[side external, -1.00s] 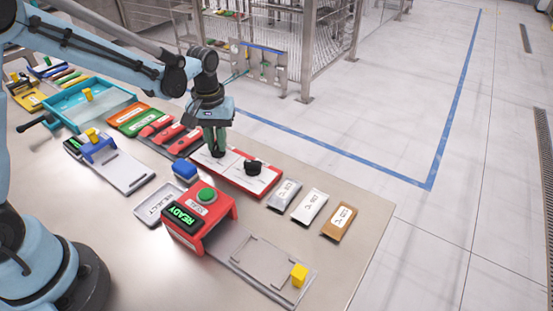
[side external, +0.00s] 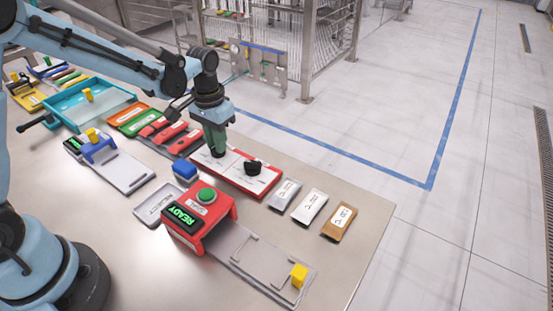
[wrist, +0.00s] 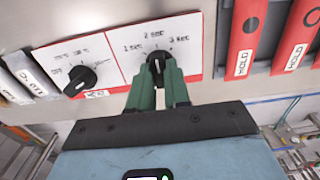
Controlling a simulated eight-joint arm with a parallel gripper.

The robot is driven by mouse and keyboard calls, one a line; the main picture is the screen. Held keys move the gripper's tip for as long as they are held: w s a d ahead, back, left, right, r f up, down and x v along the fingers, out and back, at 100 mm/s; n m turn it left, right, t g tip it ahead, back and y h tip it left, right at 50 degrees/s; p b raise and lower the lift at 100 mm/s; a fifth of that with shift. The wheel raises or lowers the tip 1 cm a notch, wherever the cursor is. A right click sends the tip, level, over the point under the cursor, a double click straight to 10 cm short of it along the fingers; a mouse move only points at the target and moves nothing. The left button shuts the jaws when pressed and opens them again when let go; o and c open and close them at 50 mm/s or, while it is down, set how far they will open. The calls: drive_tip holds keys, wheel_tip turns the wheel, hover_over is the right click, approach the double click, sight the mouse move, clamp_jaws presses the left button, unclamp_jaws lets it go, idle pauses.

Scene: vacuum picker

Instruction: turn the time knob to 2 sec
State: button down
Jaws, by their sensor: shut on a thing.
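The time knob (wrist: 157,60) is black and sits on a white panel with a red border (side external: 262,193). In the wrist view, labels 1 sec, 2 sec and 3 sec are arced around it, with 2 sec at the top middle. My gripper (wrist: 160,70) has its green fingers closed on the two sides of the knob. In the side view, my gripper (side external: 217,146) points down at the panel's left part and mostly hides the knob. The knob's pointer is partly covered, so I cannot tell its exact setting.
A second black knob (side external: 253,167), with an OFF label, stands on the same panel. Several flat packets (side external: 310,205) lie beside it. A red press with a green button (side external: 206,195) and a blue block (side external: 185,171) are in front. Red HOLD pieces (wrist: 245,30) lie close by.

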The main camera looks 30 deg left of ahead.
idle(0.3)
drive_tip(key=c, duration=1.1)
unclamp_jaws()
drive_tip(key=shift+r, duration=0.1)
wheel_tip(320, 180, up, 12)
drive_tip(key=shift+f, duration=0.1)
drive_tip(key=shift+s, duration=0.1)
drive_tip(key=shift+s+d+f+t, duration=0.2)
drive_tip(key=shift+s+t, duration=1)
drive_tip(key=shift+s, duration=0.8)
drive_tip(key=shift+s+d+f+t, duration=0.15)
drive_tip(key=shift+s+t, duration=1.05)
drive_tip(key=shift+s, duration=0.85)
drive_tip(key=shift+s+d+f+t, duration=0.2)
drive_tip(key=shift+s+t, duration=1)
drive_tip(key=shift+s, duration=0.8)
